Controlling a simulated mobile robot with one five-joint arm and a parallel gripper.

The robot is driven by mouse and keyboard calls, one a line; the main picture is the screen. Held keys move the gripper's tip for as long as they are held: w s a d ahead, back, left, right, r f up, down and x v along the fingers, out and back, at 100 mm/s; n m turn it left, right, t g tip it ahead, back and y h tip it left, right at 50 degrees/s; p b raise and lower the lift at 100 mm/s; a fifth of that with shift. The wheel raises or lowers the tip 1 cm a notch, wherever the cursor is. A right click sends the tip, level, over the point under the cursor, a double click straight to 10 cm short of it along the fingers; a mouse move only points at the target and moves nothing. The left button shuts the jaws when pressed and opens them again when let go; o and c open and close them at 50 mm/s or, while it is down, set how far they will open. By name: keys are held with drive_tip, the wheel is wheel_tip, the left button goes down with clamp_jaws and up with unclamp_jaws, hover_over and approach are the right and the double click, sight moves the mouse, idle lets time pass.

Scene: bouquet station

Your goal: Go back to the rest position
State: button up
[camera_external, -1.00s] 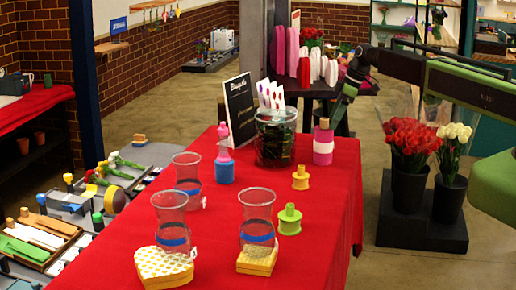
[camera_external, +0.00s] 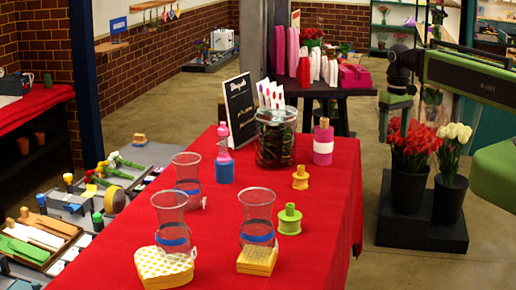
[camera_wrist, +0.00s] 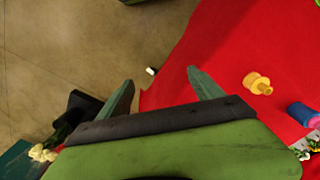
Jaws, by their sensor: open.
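My gripper (camera_external: 394,115) hangs at the right in the external view, in front of the red flowers' pot and off the red-clothed table (camera_external: 330,215). It points down. In the wrist view my gripper (camera_wrist: 160,78) shows two green fingers spread wide apart with nothing between them. The floor and the edge of the red tablecloth (camera_wrist: 190,40) lie below the fingers.
Red flowers (camera_external: 414,145) and white flowers (camera_external: 452,138) stand in dark pots right of the table. The table holds a pink bottle (camera_external: 323,146), a yellow spool (camera_external: 300,180), a green spool (camera_external: 289,222), glass vases (camera_external: 257,215) and a leafy jar (camera_external: 275,140).

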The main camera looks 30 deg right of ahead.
wheel_tip(320, 180, down, 13)
drive_tip(key=b, duration=1.2)
drive_tip(key=shift+b, duration=0.4)
drive_tip(key=shift+r, duration=0.1)
